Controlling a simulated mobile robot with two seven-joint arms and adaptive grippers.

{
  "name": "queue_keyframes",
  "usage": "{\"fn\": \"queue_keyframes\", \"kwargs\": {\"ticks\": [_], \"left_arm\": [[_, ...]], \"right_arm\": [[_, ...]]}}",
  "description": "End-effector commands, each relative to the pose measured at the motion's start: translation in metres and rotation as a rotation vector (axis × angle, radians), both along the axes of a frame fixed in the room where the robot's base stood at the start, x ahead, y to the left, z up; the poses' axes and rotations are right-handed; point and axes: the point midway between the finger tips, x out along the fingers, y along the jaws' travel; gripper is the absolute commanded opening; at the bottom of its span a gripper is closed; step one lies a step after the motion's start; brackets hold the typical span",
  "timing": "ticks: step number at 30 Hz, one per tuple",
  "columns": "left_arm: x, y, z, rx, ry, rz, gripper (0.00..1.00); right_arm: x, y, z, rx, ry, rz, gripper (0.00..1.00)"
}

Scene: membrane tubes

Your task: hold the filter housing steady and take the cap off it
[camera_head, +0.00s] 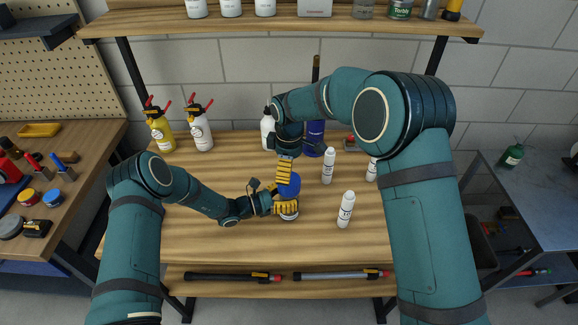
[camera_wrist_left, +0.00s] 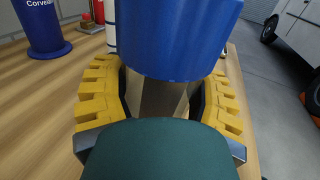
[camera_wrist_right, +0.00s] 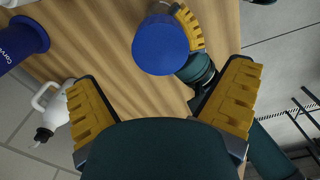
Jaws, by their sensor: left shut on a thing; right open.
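The filter housing (camera_head: 290,215) stands upright near the middle of the bench, with its round blue cap (camera_head: 290,186) on top. The cap fills the upper middle of the left wrist view (camera_wrist_left: 180,40) and shows from above in the right wrist view (camera_wrist_right: 160,44). My left gripper (camera_head: 284,208) is shut on the housing's body below the cap; its yellow fingers hide much of the body. My right gripper (camera_head: 286,170) is open and empty, pointing down just above and behind the cap in the head view. Its fingers are spread wide in the right wrist view (camera_wrist_right: 160,103).
White bottles stand close by on the right (camera_head: 346,210) and behind (camera_head: 328,166). A blue cylinder (camera_head: 314,138) and a white jug (camera_head: 267,130) are at the back. Two spray bottles (camera_head: 200,130) stand back left. The bench's left front (camera_head: 190,235) is clear.

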Motion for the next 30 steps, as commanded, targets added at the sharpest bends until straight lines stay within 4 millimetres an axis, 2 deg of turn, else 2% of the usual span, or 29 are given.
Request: {"fn": "queue_keyframes", "kwargs": {"ticks": [30], "left_arm": [[0.0001, 0.0001, 0.0000, 0.000, 0.000, 0.000, 0.00]], "right_arm": [[-0.0003, 0.0003, 0.0000, -0.001, 0.000, -1.905, 1.00]]}}
